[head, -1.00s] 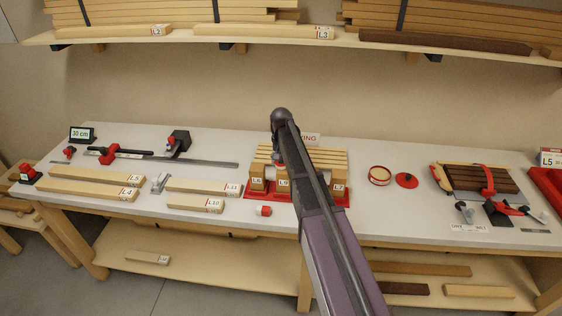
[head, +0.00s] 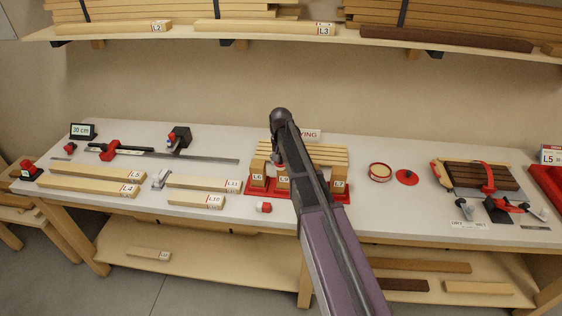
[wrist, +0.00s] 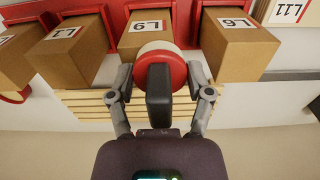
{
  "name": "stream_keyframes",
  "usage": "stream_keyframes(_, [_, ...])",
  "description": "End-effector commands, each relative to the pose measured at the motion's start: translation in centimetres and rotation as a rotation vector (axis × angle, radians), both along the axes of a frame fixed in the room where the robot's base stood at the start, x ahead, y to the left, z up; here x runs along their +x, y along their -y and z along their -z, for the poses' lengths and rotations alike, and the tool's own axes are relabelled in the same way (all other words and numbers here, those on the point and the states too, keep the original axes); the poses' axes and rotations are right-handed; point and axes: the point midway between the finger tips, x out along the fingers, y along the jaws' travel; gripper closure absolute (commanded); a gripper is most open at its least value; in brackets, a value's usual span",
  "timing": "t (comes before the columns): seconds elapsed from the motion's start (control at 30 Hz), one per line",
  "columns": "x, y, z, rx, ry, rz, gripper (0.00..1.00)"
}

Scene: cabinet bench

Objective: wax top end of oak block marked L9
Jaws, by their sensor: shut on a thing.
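The block marked L9 (head: 284,181) stands in a red rack between L6 and L7. In the wrist view, L9 (wrist: 148,27) is upside down, with its label facing up the picture. My gripper (wrist: 159,82) is shut on the dark handle of a round red-and-white applicator (wrist: 159,50). The applicator covers most of L9's top end; I cannot tell whether its pad touches the wood. In the head view my arm hides the gripper and applicator almost wholly. An open red tin with pale contents (head: 380,172) stands right of the rack, its red lid (head: 407,177) beside it.
Blocks L6 (head: 258,181) and L7 (head: 339,186) stand close on either side of L9. Pale slats (head: 330,155) and a drying sign (head: 311,134) are behind. A small red-and-white piece (head: 264,207) lies in front. L10 (head: 208,201) and L11 lie left.

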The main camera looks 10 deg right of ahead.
Motion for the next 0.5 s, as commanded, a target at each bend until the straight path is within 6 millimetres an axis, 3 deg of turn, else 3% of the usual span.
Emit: stream_keyframes(0.5, [-0.7,2.1,0.2,0.0,0.0,0.0,0.72])
